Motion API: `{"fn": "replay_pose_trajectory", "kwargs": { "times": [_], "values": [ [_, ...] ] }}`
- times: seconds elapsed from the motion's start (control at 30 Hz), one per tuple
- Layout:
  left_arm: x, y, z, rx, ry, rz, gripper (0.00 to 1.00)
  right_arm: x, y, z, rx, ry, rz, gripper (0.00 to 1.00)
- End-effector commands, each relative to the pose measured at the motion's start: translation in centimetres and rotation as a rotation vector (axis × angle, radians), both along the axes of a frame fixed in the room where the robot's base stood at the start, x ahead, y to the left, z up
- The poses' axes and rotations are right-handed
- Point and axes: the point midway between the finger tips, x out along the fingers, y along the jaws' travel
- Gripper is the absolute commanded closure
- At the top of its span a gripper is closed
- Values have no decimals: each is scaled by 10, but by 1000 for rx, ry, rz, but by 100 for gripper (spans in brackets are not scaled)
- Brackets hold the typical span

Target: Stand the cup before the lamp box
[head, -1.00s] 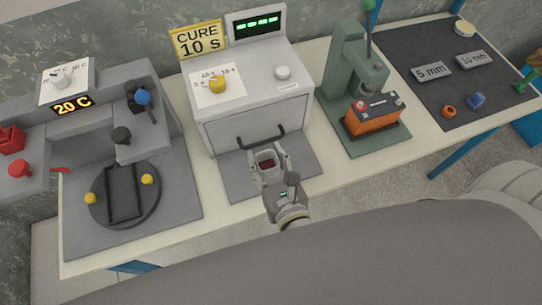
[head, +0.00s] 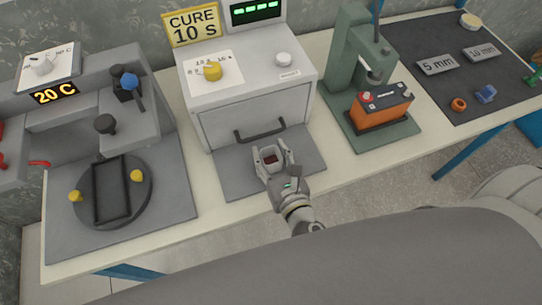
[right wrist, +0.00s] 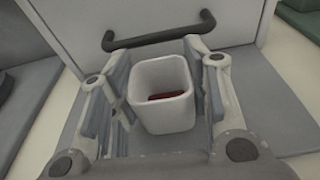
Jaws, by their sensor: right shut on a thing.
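The cup (right wrist: 163,110) is small, white and square-sided, with something dark red inside; it also shows in the head view (head: 269,156). My right gripper (head: 272,160) is shut on it, one finger on each side, and the cup looks upright. In the right wrist view the right gripper (right wrist: 160,100) frames the cup. The lamp box (head: 250,95) is the light grey box with a yellow knob, a white knob and a dark door handle. The cup is in front of its door, over the grey mat (head: 235,178). I cannot tell whether the cup touches the mat. My left gripper is not in view.
A grey station with a round turntable (head: 140,205) and a 20 C display (head: 54,93) stands at left. A green press (head: 350,50) with an orange battery (head: 382,108) stands at right. A dark mat (head: 440,40) holds blocks and small parts. The dark door handle (right wrist: 158,36) is close beyond the cup.

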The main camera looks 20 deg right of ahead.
Motion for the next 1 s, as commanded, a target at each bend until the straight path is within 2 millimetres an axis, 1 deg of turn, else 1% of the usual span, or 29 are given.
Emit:
{"fn": "replay_pose_trajectory", "kwargs": {
  "times": [0.1,0.2,0.23,0.4,0.67,0.8,0.9,1.0],
  "values": [
    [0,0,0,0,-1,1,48,0,0,0,0,0,0,72],
    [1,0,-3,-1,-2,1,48,0,0,-4,0,0,0,72],
    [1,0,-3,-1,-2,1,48,0,0,-4,0,0,0,55],
    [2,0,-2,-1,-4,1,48,0,0,-3,0,1,0,35],
    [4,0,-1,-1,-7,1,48,0,0,-3,0,0,0,35],
    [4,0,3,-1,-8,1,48,0,0,3,0,0,0,35],
    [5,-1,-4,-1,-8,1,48,-10,0,-1,0,3,1,35],
    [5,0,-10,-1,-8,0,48,-25,0,1,2,3,1,35]
  ]
}}
